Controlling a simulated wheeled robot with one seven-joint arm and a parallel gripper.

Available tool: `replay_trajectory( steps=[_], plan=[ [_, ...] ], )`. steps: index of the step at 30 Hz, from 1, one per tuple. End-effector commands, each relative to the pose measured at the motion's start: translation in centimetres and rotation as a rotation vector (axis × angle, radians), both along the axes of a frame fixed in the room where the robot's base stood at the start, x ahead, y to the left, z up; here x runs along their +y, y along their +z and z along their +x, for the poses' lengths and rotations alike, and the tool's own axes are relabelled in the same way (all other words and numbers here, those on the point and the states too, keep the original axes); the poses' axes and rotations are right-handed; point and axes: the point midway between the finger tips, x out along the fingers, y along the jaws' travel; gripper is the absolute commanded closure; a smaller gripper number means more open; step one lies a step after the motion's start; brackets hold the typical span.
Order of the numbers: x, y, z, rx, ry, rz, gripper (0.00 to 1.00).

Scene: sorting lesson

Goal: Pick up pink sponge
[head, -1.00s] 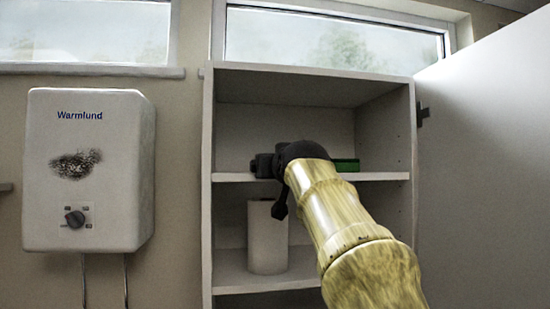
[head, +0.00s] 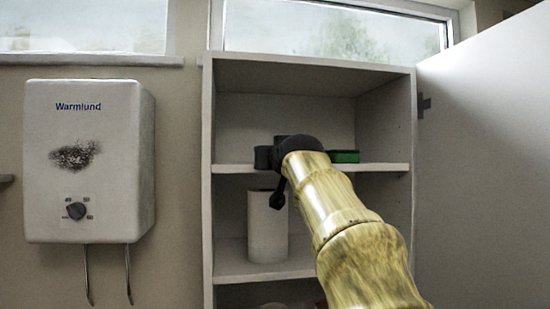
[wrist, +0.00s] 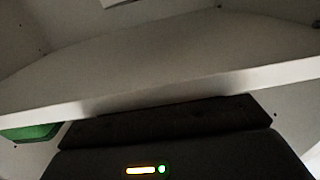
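I see no pink sponge in either view. My gripper (head: 270,153) is a dark shape at the end of my arm, at the front of the cabinet's middle shelf (head: 385,167). Its fingers are mostly hidden behind the wrist, so I cannot tell whether they are open or shut. In the wrist view the dark gripper body (wrist: 170,122) fills the bottom, close to a pale shelf board (wrist: 170,62). A green item (head: 345,156) lies on the middle shelf, right of my gripper. It also shows at the left in the wrist view (wrist: 30,132).
A white cylinder, like a paper roll (head: 267,228), stands on the shelf below. The cabinet's side wall (head: 207,200) bounds the left. An open white door (head: 490,150) stands at the right. A white water heater (head: 88,160) hangs on the wall at left.

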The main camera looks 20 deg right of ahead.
Motion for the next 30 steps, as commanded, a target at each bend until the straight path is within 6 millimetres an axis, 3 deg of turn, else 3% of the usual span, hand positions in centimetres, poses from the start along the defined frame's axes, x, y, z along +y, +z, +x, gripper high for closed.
replay_trajectory(
  steps=[16,30],
  plan=[
    [-0.2,0.6,-0.4,-0.002,-0.001,0.000,0.63],
    [-0.2,5.5,-0.2,-0.001,0.000,0.000,0.63]
  ],
)
